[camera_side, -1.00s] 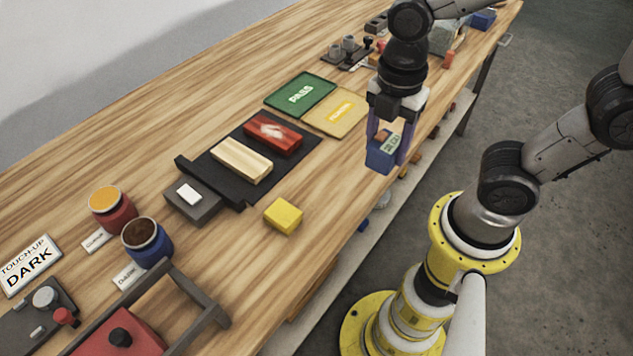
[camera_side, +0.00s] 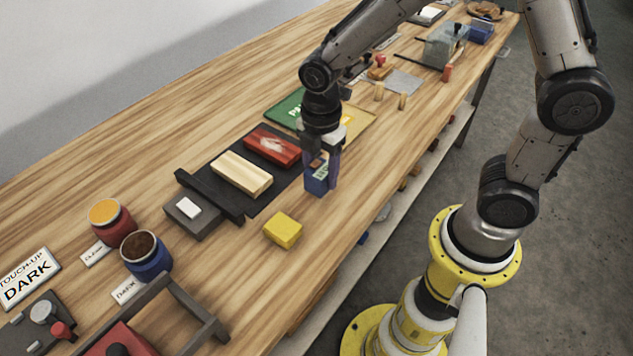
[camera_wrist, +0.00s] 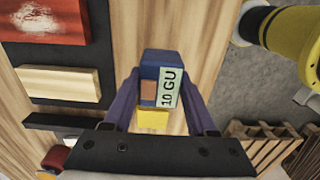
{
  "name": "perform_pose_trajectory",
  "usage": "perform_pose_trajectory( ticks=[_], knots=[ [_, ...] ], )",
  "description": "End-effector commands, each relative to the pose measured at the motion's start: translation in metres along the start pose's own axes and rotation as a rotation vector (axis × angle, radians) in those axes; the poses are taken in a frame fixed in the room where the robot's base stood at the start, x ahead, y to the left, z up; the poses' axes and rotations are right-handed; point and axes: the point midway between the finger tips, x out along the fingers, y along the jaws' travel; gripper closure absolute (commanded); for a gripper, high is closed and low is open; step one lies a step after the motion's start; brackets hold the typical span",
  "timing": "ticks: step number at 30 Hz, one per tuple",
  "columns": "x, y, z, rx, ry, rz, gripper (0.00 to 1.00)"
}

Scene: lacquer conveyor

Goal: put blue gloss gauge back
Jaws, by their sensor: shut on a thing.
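The blue gloss gauge (camera_side: 317,182) is a small blue block with a pale label and an orange-brown patch. It hangs between the fingers of my gripper (camera_side: 325,170), right of the black mat, near the bench's front edge. In the wrist view the gauge (camera_wrist: 162,66) sits between both purple fingers of my gripper (camera_wrist: 160,100), and its label reads "10 GU". My gripper is shut on it. Whether the gauge touches the bench is hard to tell; it looks slightly above it. A yellow block (camera_side: 283,231) lies on the bench to the lower left of the gauge.
The black mat (camera_side: 222,165) holds a pale wood panel (camera_side: 242,173) and a red panel (camera_side: 272,147). A green pass mat (camera_side: 284,108) lies behind my gripper. Paint jars (camera_side: 147,252) stand at left. Bare bench surrounds the yellow block.

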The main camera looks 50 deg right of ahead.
Motion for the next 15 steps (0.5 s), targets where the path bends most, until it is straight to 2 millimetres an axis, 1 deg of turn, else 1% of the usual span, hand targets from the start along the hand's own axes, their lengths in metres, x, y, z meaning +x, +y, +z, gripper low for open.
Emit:
perform_pose_trajectory(
  ticks=[5, 10, 12, 15],
  knots=[
    [0.01, 0.009, -0.002, 0.0, 0.0, 0.0, 1.0],
    [0.033, 0.008, -0.002, 0.0, 0.0, -0.001, 1.0],
    [0.038, 0.009, -0.002, 0.0, 0.0, 0.001, 1.0],
    [0.041, 0.009, -0.002, 0.0, 0.0, 0.002, 1.0]
  ],
)
